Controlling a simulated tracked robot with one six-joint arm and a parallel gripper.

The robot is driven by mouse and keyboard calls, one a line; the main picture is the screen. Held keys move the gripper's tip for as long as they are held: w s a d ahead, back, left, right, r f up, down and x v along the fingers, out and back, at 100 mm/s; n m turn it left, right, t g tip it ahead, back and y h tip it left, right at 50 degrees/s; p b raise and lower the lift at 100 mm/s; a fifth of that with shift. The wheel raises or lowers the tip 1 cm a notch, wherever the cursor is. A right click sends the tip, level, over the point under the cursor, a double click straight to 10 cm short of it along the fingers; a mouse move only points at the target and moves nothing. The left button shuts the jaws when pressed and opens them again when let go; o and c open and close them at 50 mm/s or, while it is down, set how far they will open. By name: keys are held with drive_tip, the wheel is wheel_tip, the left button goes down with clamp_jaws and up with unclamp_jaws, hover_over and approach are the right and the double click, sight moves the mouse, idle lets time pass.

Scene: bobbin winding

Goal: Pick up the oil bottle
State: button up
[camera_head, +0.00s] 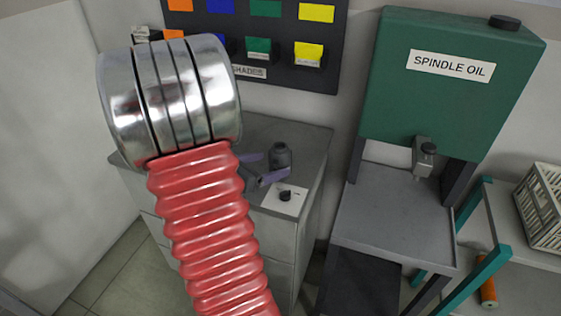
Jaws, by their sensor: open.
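A small dark grey bottle (280,155) with a narrow neck and dark cap stands upright on the grey cabinet top; it appears to be the oil bottle. My gripper (262,169) is open, its two purple-grey fingers just left of and in front of the bottle's lower part. I cannot tell whether the fingers touch it or reach around it. My red ribbed arm and its silver end cover the left part of the cabinet and hide the gripper's body.
A white plate with a black knob (286,197) lies in front of the bottle. A green spindle oil tank (450,95) with a tap stands right, above a grey shelf (395,225). A dark panel with coloured bins (290,76) hangs behind. A pale crate (543,205) sits far right.

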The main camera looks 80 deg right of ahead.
sight(271, 164)
drive_tip(key=shift+x, duration=1.85)
drive_tip(key=shift+s+x, duration=0.25)
drive_tip(key=shift+x, duration=2.35)
drive_tip(key=shift+a, duration=0.1)
drive_tip(key=c, duration=1.3)
drive_tip(key=shift+c, duration=0.2)
drive_tip(key=shift+r, duration=0.1)
wheel_tip(271, 164, up, 10)
